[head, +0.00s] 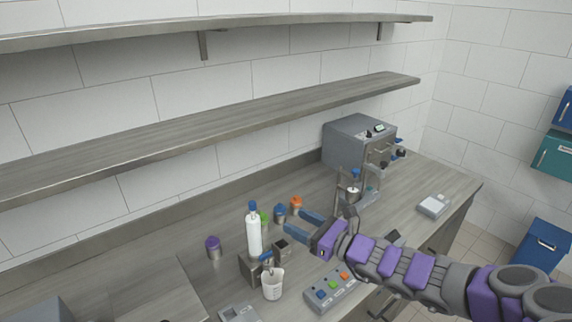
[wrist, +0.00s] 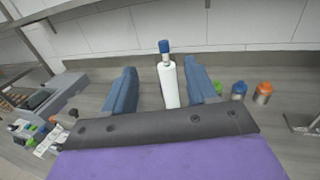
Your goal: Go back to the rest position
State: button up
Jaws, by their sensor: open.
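My gripper (head: 302,226) reaches in from the right over the worktop in the head view, its blue fingers apart with nothing held between them. In the wrist view my gripper (wrist: 160,92) shows its two blue fingers spread wide. A white bottle with a blue cap (head: 254,230) stands upright to the left of my fingers. In the wrist view the white bottle (wrist: 168,82) appears beyond and between the fingers; I see no contact. My arm covers part of the worktop.
A white beaker (head: 272,284) and a button box (head: 332,290) stand near the front. Capped containers, purple (head: 213,247), blue (head: 280,213) and orange (head: 296,204), stand behind. A grey machine (head: 352,146) is at the back right. Shelves (head: 250,110) run above.

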jog(key=s+a+r+n+g+y, duration=0.2)
jog(key=s+a+r+n+g, duration=0.2)
jog(key=s+a+n+g, duration=0.5)
jog(key=s+a+f+n+g+h, duration=0.1)
jog(key=s+a+n+g+h, duration=0.1)
jog(key=s+n, duration=0.4)
jog(key=s+a+f+n+g+h, duration=0.15)
jog(key=s+n, duration=0.25)
jog(key=s, duration=0.4)
jog(key=s+d+f+n+h, duration=0.2)
jog(key=s+d+n+h, duration=0.1)
jog(key=s+d+h, duration=0.3)
jog(key=s+d+f+n+g+h, duration=0.1)
jog(key=s+d+n+h, duration=0.3)
jog(key=s+d, duration=0.5)
jog(key=d+f+h, duration=0.1)
jog(key=d+h, duration=0.1)
jog(key=d, duration=0.1)
jog(key=shift+s+d+f, duration=0.35)
jog(key=shift+d+f, duration=0.05)
